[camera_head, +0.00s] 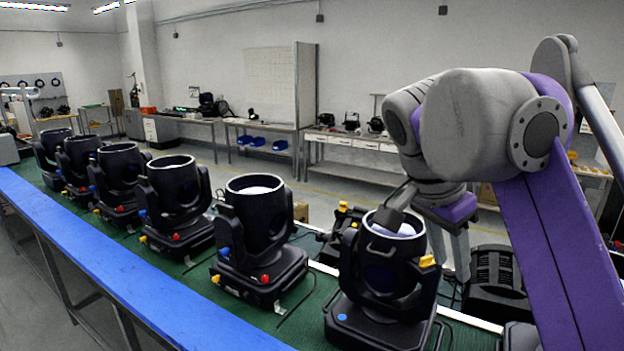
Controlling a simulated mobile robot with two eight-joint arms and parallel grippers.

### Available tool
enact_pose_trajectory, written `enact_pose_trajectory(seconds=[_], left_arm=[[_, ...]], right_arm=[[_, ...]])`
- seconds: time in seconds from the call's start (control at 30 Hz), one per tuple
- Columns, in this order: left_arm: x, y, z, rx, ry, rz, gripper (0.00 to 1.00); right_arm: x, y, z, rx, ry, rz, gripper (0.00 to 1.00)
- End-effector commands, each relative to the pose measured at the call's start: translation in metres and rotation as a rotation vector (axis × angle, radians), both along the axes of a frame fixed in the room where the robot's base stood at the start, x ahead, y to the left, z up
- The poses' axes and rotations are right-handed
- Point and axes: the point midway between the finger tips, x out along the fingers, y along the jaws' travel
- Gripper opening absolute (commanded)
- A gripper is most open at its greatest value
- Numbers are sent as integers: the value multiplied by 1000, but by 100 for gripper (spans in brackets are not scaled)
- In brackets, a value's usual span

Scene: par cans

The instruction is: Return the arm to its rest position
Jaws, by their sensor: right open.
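My right arm comes in from the right, purple and grey, and is bent over the nearest black par can (385,265) on the conveyor. My right gripper (450,262) points down behind and to the right of that can's rim. Its light grey fingers are apart, and the can partly hides them. A dark grey part of the wrist overlaps the can's open top; I cannot tell whether it touches. The can stands upright on its base, with a yellow knob and a blue dot. My left gripper is not in view.
Several more par cans (258,225) stand in a row on the green conveyor (318,300), going back to the left. A blue rail (110,270) runs along the near edge. Dark equipment (495,280) lies behind the nearest can. Workbenches (350,167) line the far wall, beyond open floor.

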Motion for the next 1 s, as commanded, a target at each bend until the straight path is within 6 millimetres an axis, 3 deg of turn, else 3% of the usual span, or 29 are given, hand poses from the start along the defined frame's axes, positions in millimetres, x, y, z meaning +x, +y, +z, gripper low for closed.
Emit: enact_pose_trajectory(seconds=[0.17, 0.37, 0.53, 0.7, 0.8, 0.9, 1.0], left_arm=[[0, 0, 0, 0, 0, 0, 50], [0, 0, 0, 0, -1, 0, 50], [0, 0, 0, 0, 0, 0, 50], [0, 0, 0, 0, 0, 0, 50], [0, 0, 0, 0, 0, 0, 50], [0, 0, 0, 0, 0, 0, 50], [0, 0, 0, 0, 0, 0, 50]], right_arm=[[4, 3, -36, 31, 10, 168, 41], [-1, 8, -105, 57, 1, 427, 41], [-25, 12, -202, 46, -38, 711, 41], [-65, 16, -303, -8, -93, 969, 41], [-86, 18, -347, -47, -119, 1074, 41], [-99, 19, -373, -75, -136, 1139, 41], [-106, 20, -385, -90, -142, 1169, 41]])
